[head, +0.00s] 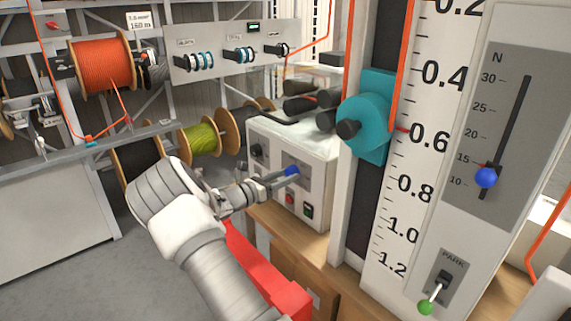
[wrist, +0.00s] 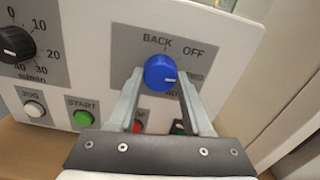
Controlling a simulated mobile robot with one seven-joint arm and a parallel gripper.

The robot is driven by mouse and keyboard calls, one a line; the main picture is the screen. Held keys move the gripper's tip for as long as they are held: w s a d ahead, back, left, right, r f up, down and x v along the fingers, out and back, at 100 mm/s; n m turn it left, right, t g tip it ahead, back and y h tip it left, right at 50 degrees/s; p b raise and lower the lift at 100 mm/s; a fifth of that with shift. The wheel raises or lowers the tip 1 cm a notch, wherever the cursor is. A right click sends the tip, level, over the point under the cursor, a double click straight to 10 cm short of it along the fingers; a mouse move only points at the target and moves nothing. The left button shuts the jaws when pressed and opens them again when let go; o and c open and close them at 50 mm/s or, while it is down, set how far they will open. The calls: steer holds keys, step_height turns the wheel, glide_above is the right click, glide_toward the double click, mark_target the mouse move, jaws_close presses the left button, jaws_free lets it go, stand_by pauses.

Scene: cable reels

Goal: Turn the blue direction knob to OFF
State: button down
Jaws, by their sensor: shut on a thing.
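The blue direction knob (wrist: 160,72) sits on a grey plate on the front of a white control box (head: 314,158); it also shows in the head view (head: 292,170). In the wrist view the labels BACK and OFF read above it, and other lettering to its right and below is partly hidden. The knob's white mark is on its right side, below the word OFF. My gripper (wrist: 161,77) reaches the panel from the front, one finger on each side of the knob, and is shut on it; the arm also shows in the head view.
A black speed knob (wrist: 14,43), a white JOG button (wrist: 34,108) and a green START button (wrist: 83,118) are left of my fingers. Red and green controls lie partly hidden below the knob.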

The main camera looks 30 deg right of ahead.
steer(key=n+p, duration=0.1)
steer(key=n, duration=0.1)
steer(key=n+p, duration=0.1)
steer(key=p, duration=0.1)
steer(key=shift+r+n+p, duration=0.2)
steer(key=shift+n+p, duration=0.1)
steer(key=shift+n, duration=0.1)
steer(key=shift+f+n+p, duration=0.2)
steer(key=shift+n+p, duration=1.05)
steer(key=shift+n, duration=0.55)
steer(key=shift+c, duration=1.6)
jaws_free()
steer(key=s+a+b, duration=0.1)
steer(key=s+a, duration=0.1)
steer(key=a, duration=1.5)
steer(key=shift+s+a, duration=0.15)
steer(key=shift+s, duration=0.1)
